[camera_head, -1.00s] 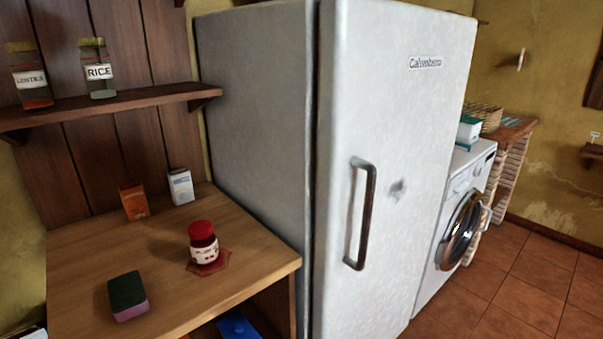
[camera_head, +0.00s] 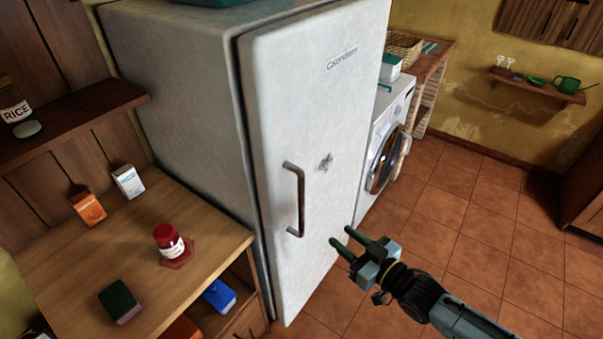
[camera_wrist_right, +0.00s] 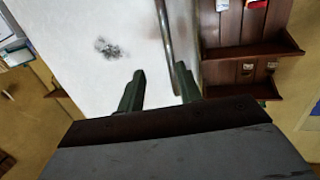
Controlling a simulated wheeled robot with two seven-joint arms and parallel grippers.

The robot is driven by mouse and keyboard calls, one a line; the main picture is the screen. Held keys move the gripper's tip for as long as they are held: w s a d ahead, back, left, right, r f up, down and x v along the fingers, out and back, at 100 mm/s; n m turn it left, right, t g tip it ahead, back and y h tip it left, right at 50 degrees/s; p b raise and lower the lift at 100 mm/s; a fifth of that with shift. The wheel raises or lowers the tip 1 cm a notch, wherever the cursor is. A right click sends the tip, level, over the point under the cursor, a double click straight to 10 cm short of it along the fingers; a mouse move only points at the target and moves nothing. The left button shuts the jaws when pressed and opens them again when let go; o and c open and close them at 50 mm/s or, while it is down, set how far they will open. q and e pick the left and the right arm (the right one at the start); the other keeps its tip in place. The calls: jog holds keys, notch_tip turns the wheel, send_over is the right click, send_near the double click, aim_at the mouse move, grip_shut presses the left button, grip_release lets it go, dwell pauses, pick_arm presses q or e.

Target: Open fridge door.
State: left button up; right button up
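The white fridge door (camera_head: 290,95) stands in the middle of the head view and looks shut. Its dark vertical handle (camera_head: 298,200) is on the door's left side. My right gripper (camera_head: 342,236) is to the right of the handle and lower in the picture, apart from it. Its two fingers are spread with nothing between them. In the right wrist view, the open fingers (camera_wrist_right: 158,92) point toward the fridge door (camera_wrist_right: 100,50), with the handle (camera_wrist_right: 168,45) just beyond them, near the right finger. My left gripper is not in view.
A wooden counter (camera_head: 110,250) at left holds a red-lidded jar (camera_head: 168,240), a sponge (camera_head: 120,301) and two small boxes. A washing machine (camera_head: 392,130) stands right of the fridge. The tiled floor (camera_head: 470,210) at right is clear.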

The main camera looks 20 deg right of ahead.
send_near(304, 196)
jog(key=s+d+f, duration=0.1)
jog(key=s+d, duration=0.1)
jog(key=y, duration=0.1)
jog(key=x, duration=0.4)
jog(key=p+x, duration=0.1)
jog(key=x, duration=0.8)
jog(key=shift+w+a+r, duration=0.15)
jog(key=shift+a+r, duration=0.15)
jog(key=shift+a, duration=0.05)
grip_shut()
